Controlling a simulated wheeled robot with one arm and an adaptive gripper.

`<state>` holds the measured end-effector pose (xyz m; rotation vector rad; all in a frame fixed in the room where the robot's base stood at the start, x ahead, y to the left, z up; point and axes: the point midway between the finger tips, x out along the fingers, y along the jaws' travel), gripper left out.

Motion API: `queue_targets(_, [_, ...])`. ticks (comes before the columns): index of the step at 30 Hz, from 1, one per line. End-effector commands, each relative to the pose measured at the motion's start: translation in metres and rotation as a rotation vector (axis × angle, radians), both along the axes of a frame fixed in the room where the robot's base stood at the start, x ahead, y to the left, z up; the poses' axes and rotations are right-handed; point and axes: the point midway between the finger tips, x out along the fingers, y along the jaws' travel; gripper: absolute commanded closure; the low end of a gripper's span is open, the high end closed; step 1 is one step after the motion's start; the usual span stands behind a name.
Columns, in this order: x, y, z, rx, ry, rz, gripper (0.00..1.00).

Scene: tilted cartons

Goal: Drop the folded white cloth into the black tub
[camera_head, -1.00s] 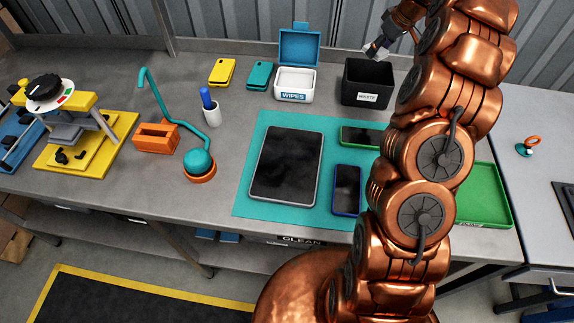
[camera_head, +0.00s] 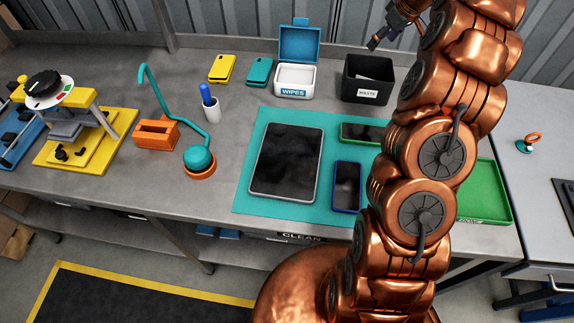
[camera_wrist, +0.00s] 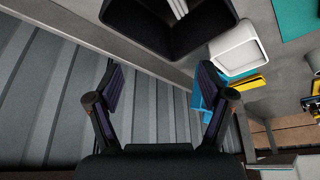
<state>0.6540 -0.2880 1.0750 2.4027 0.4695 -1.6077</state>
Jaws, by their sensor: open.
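The black tub (camera_head: 352,91), labelled WASTE, stands at the back of the bench. A white shape, the folded white cloth (camera_head: 370,74), shows inside it, partly hidden by the tub's walls. In the wrist view the tub (camera_wrist: 135,32) is at the top, and white strips of the cloth (camera_wrist: 180,7) show inside it. My gripper (camera_head: 385,34) is above and behind the tub, apart from it. In the wrist view its fingers (camera_wrist: 160,82) are spread, with nothing between them.
A teal mat (camera_head: 262,185) with a tablet and phones lies in front, and a green tray (camera_head: 487,190) is to the right. A corrugated wall rises behind the bench.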

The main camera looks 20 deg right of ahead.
Motion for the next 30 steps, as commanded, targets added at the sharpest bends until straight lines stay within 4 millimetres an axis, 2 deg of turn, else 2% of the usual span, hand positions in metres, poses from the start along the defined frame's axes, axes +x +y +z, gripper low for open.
queue_targets(9, [-0.021, -0.01, 0.059, -0.002, -0.005, -0.001, 0.2])
queue_targets(15, [-0.031, -0.013, 0.082, 0.0, -0.001, 0.0, 0.2])
queue_targets(21, [-0.035, -0.015, 0.093, -0.001, -0.003, -0.001, 0.2])
queue_targets(30, [-0.036, -0.015, 0.093, 0.0, -0.001, 0.0, 0.2])
